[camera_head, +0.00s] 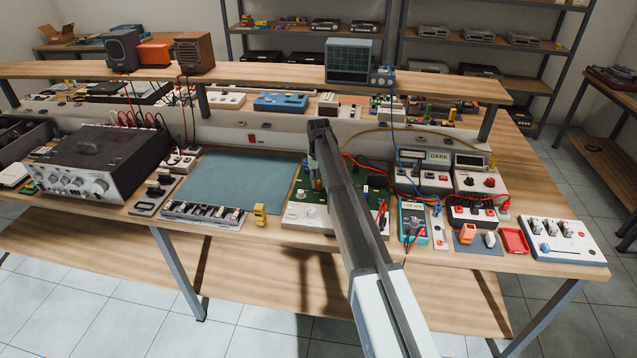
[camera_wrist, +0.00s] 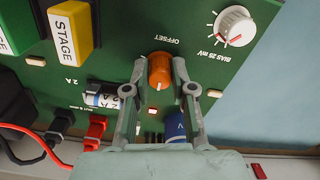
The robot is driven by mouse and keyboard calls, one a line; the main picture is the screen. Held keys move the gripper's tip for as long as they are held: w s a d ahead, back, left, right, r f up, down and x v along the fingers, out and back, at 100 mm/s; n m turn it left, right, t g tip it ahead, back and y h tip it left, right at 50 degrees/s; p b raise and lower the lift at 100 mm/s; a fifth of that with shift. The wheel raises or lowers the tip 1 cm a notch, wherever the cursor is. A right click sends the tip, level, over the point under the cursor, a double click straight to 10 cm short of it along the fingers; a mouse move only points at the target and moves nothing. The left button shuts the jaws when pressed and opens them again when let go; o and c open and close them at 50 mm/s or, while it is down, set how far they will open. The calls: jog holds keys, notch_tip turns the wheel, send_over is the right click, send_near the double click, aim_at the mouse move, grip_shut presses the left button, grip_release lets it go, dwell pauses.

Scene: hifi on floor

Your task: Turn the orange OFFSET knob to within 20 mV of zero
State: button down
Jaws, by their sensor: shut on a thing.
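The orange OFFSET knob (camera_wrist: 160,71) stands on a green circuit board (camera_wrist: 119,29) in the wrist view. My gripper (camera_wrist: 159,75) is shut on the knob, with one finger on each side of it. A white BIAS 25 mV dial (camera_wrist: 235,27) with a red pointer mark sits to the right of the knob. A small display reading DARK (camera_head: 438,156) stands behind the board. No offset reading in mV is legible.
Yellow STAGE block (camera_wrist: 71,30), blue cylinder (camera_wrist: 175,127) and red plug (camera_wrist: 95,131) sit near my fingers. A teal meter (camera_head: 413,222) and red-knobbed box (camera_head: 478,183) stand right of the board. A blue mat (camera_head: 235,180) lies clear to its left.

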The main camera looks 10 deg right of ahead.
aim_at(319, 182)
jog(key=shift+n+b, duration=0.5)
jog(key=shift+n, duration=1.2)
jog(key=c, duration=1)
grip_release()
jog(key=shift+o, duration=0.2)
notch_tip(319, 182, up, 12)
